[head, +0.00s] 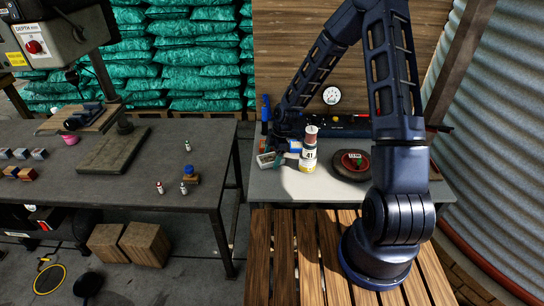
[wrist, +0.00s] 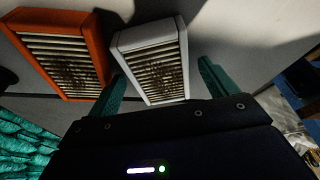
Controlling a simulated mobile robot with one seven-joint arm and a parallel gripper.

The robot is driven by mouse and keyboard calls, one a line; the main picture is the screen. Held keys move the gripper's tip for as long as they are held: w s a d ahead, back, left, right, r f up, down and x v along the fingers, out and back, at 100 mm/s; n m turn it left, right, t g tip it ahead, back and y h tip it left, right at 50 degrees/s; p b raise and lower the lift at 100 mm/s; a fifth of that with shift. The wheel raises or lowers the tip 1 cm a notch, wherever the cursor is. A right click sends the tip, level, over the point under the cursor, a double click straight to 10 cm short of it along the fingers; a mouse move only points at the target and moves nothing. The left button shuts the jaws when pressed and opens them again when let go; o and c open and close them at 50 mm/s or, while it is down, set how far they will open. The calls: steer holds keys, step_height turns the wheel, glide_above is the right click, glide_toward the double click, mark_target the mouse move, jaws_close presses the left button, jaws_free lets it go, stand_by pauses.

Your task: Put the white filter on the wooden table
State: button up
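The white filter (wrist: 152,62), a pale frame with dark-stained slats, lies on a grey surface in the wrist view. My gripper (wrist: 162,82) has its two green fingers spread apart, one on each side of the filter's near end. No contact between fingers and filter is clear. In the head view my gripper is mostly hidden among my arm links and the clutter on the grey bench, and I cannot make out the filter surely there. The wooden table (head: 284,255), with brown slats, is at the bottom of the head view, in front of the grey bench.
An orange filter (wrist: 66,50) lies close to the left of the white one. On the grey bench (head: 300,190) stand a bottle labelled 41 (head: 309,158) and a round dark-red device (head: 350,165). A dark workbench (head: 110,185) is at left. The wooden table's left slats are bare.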

steer(key=v, duration=1)
steer(key=s+d+r+m+t+h, duration=0.25)
steer(key=d+r+m, duration=0.25)
steer(key=d+r, duration=0.4)
steer(key=s+d+r+m+t+h, duration=0.1)
steer(key=s+d+r+m, duration=0.3)
steer(key=d+r+m, duration=0.5)
steer(key=s+d+r+m+t, duration=0.1)
steer(key=s+d+r+m, duration=0.3)
steer(key=s+r, duration=0.2)
steer(key=s+d+r+m+t, duration=0.1)
steer(key=s+d+r+m, duration=0.3)
steer(key=s+r, duration=0.3)
steer(key=s+d, duration=0.1)
steer(key=s, duration=0.2)
steer(key=shift+s, duration=0.4)
steer(key=o, duration=0.3)
steer(key=shift+s+d+r+m, duration=0.1)
steer(key=shift+s+m, duration=0.15)
steer(key=shift+m, duration=0.05)
